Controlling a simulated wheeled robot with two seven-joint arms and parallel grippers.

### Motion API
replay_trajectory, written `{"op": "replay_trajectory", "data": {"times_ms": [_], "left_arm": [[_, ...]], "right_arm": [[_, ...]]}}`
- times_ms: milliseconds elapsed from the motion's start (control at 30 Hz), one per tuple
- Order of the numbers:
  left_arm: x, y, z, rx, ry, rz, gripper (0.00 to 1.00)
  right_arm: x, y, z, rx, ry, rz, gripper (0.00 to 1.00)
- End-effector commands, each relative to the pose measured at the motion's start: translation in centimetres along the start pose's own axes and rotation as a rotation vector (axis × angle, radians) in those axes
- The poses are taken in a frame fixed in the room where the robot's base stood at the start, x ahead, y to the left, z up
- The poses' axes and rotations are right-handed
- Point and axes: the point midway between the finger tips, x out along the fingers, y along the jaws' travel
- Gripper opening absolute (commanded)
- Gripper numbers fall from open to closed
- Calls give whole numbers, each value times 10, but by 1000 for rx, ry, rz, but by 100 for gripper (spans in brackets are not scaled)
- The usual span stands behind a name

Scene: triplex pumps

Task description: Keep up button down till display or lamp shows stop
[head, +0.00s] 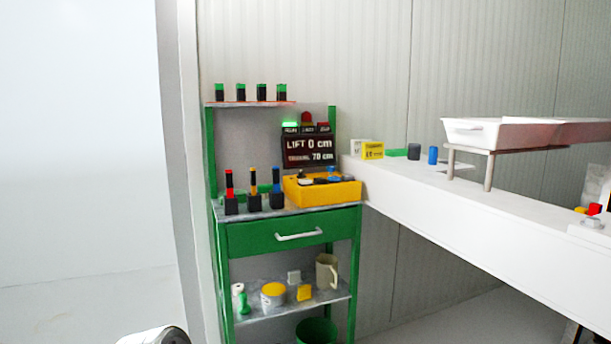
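A dark display (309,150) stands at the back of the green shelf unit and reads "LIFT 0 cm", with a smaller second line that seems to read 70 cm. Above it is a lit green lamp (290,125). A red lamp (307,118) beside it looks unlit. The small labels under the lamps are too small to read. No up button can be picked out with certainty. Red and yellow parts (594,209) show at the far right edge on the white bench, partly cut off. Neither of my grippers is in view.
A yellow tray (336,194) with dark and blue items sits on the shelf unit, beside several black-based tools (254,198). A long white bench (450,208) runs right, carrying a raised white trough (525,133). A green bin (316,331) stands below.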

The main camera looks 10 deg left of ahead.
Motion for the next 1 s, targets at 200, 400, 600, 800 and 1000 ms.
{"op": "replay_trajectory", "data": {"times_ms": [200, 400, 600, 800, 1000], "left_arm": [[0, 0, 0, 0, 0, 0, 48], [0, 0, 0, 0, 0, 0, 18], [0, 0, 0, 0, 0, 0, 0], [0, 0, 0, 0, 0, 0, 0], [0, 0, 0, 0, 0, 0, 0]], "right_arm": [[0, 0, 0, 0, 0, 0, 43], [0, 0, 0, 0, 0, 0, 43], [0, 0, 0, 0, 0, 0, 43], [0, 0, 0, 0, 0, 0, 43], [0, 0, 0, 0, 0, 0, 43]]}}
